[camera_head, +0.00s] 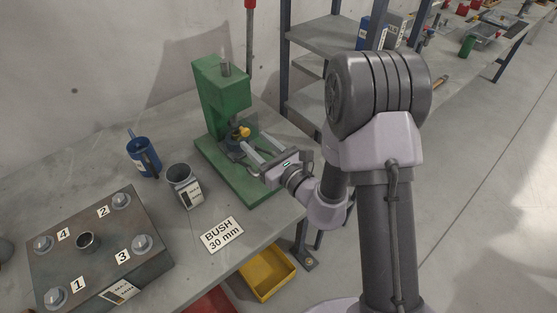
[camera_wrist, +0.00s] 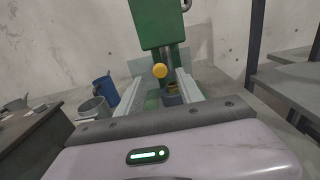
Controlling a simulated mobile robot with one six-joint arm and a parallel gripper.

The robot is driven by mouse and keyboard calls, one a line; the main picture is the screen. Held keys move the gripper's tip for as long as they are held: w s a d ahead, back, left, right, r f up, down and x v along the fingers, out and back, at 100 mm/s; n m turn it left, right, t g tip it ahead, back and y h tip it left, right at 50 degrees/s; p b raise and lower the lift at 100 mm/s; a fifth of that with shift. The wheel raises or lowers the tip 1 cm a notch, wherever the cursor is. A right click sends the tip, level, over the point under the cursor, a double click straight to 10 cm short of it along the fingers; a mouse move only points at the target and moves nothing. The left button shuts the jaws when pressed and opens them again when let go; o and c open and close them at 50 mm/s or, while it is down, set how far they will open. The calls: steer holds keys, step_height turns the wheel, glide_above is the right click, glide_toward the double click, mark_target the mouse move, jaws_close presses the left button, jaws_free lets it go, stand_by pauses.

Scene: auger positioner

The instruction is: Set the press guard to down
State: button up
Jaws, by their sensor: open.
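The green press (camera_head: 212,95) stands on its green base plate (camera_head: 250,184) on the bench; its column and head also show in the wrist view (camera_wrist: 155,25). A yellow knob (camera_head: 244,132) sits at its front, below the head. Dark, partly see-through panelling around the knob may be the guard; its position is hard to tell. My gripper (camera_head: 258,144) is open, with its two pale fingers pointing at the press. In the wrist view the knob (camera_wrist: 160,71) appears between the fingertips (camera_wrist: 160,77); contact cannot be seen.
A blue container (camera_head: 144,157) and a grey cup (camera_head: 184,186) stand left of the press. A steel block (camera_head: 98,258) with numbered bolts is at the front left. A "BUSH 30 mm" label (camera_head: 222,235) lies on the bench. A yellow bin (camera_head: 266,272) is below the bench edge. Shelves (camera_head: 315,40) stand behind.

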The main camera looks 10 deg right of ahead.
steer(key=p+v, duration=0.7)
steer(key=v, duration=0.6)
steer(key=shift+s+d, duration=0.2)
steer(key=shift+r, duration=0.1)
